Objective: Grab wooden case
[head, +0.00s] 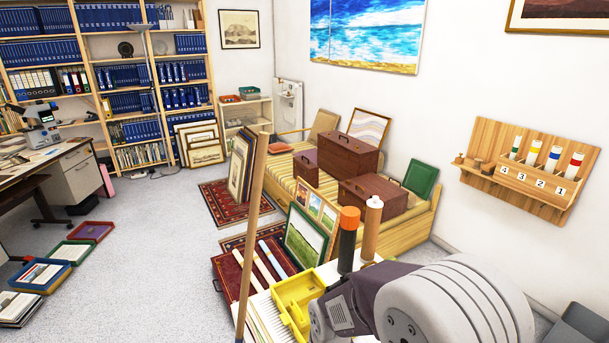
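Three reddish-brown wooden cases rest on the striped daybed in the middle of the head view. The large case (348,155) stands at the back with a dark handle on top. A second case (372,193) sits nearer, towards the right end. A smaller case (304,166) stands at the left. All three look closed. Part of my grey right arm shows at the lower right, well in front of the cases and apart from them. Its gripper fingers cannot be seen. My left gripper is out of view.
The daybed (412,224) stands along the wall. Before it are framed pictures (305,238), a yellow tray (296,300), upright tubes (371,228) and a tall wooden pole (251,235). Coloured trays (68,252) lie on the left floor. Grey carpet (150,275) between is clear.

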